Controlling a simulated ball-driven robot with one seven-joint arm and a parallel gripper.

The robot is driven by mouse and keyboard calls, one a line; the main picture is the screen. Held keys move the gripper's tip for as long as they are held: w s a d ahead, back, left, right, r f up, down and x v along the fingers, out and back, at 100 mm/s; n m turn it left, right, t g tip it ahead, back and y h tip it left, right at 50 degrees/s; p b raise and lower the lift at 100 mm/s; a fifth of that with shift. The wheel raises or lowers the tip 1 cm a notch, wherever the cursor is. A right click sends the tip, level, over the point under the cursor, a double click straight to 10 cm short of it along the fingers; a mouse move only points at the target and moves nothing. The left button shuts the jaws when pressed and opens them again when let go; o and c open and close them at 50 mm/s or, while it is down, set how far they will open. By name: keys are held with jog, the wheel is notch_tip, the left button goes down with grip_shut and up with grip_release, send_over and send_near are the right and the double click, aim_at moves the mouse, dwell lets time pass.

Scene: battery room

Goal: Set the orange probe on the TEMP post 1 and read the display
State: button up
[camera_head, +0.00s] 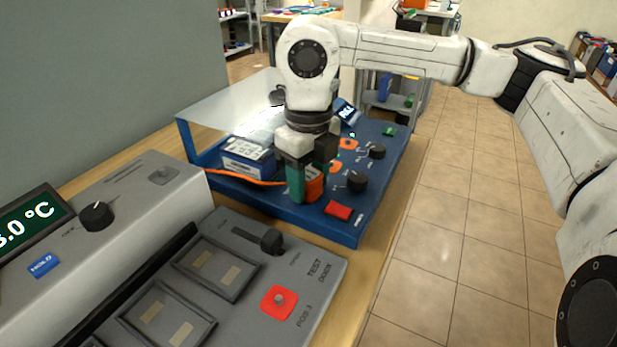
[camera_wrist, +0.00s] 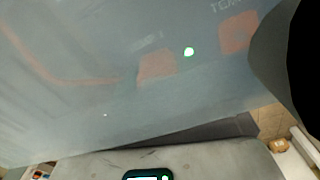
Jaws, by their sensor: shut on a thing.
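In the head view, my gripper (camera_head: 307,190) is shut on the orange probe (camera_head: 315,187), pointing down over the blue unit's panel (camera_head: 300,217). An orange cable (camera_head: 245,178) runs left from there. The probe's tip is hidden, so I cannot tell whether it touches a post. Orange pads show on the panel, one (camera_head: 346,143) behind the gripper. The hazy wrist view shows two orange pads; the right one (camera_wrist: 238,33) has a partly readable TEMP label. The blue unit's small lit display (camera_head: 347,112) is partly hidden.
A labelled blue-and-white block (camera_head: 247,158) sits in the blue unit under a raised clear cover (camera_head: 225,108). A grey test dock (camera_head: 335,265) lies in front. Tiled floor (camera_head: 450,210) is clear at right.

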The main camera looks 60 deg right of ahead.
aim_at(310, 174)
jog(key=o, duration=0.8)
jog(key=shift+r, duration=0.15)
jog(key=shift+r+p, duration=2.9)
jog(key=shift+r, duration=2.5)
jog(key=shift+s+f, duration=0.1)
